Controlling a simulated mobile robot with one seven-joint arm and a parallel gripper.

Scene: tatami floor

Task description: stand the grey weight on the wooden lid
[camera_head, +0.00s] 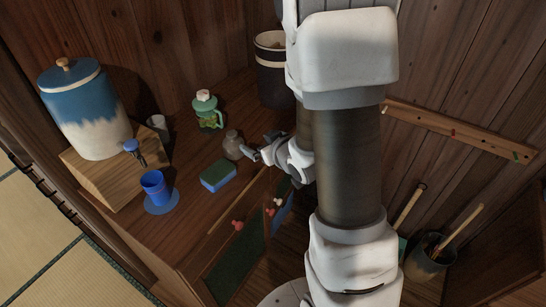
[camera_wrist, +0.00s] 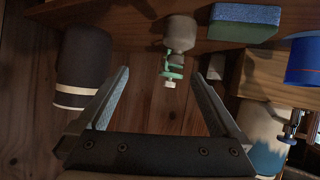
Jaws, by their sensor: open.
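The grey weight (camera_head: 232,146) stands on the wooden counter, a small rounded jar-like shape with a narrower top. It also shows in the wrist view (camera_wrist: 180,33), above the gap between the fingertips. My gripper (camera_head: 254,153) is open and empty, just right of the weight in the head view. In the wrist view my gripper (camera_wrist: 160,74) has its fingers spread, with nothing between them. Whether a finger touches the weight is unclear. A brown surface, possibly the wooden lid (camera_head: 272,41), shows inside the dark tub's rim, partly hidden by my arm.
The dark tub (camera_head: 270,75) stands behind my gripper. A green jug (camera_head: 208,112) is behind the weight, and a blue-green sponge (camera_head: 218,176) lies in front. A blue cup (camera_head: 154,183) and a dispenser (camera_head: 88,108) on a wooden block (camera_head: 112,180) are left.

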